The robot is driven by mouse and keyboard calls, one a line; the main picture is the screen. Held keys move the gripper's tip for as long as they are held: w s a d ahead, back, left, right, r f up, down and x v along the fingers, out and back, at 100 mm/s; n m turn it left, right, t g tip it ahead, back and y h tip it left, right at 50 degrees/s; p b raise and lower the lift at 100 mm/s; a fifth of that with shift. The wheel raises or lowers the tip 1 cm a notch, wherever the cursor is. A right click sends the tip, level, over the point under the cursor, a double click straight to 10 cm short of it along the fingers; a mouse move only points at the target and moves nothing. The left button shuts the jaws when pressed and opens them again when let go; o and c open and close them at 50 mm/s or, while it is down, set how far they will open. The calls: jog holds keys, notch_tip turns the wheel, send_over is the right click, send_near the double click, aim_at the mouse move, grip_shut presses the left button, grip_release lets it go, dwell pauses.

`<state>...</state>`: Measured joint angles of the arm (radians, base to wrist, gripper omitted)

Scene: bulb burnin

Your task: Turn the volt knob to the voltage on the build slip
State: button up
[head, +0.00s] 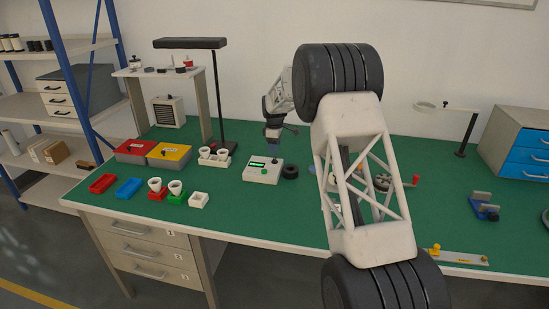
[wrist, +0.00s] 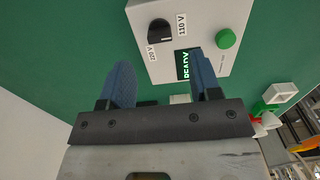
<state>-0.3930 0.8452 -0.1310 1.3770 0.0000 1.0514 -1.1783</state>
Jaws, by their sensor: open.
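The volt knob (wrist: 160,31) is black and sits on the white tester box (wrist: 197,12), at the top of the wrist view. I cannot tell which label the knob points at. The tester (head: 262,178) stands mid-table in the head view. My gripper (head: 272,135) is above and behind it; in the wrist view my gripper (wrist: 163,77) is open and empty, its fingers apart from the knob. I cannot make out a build slip.
A white holder with bulbs (head: 214,157) and a lamp post (head: 223,95) are left. My arm hides the table's middle right.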

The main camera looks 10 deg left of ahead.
aim_at(275, 158)
jog(key=shift+f, duration=2.9)
jog(key=c, duration=0.9)
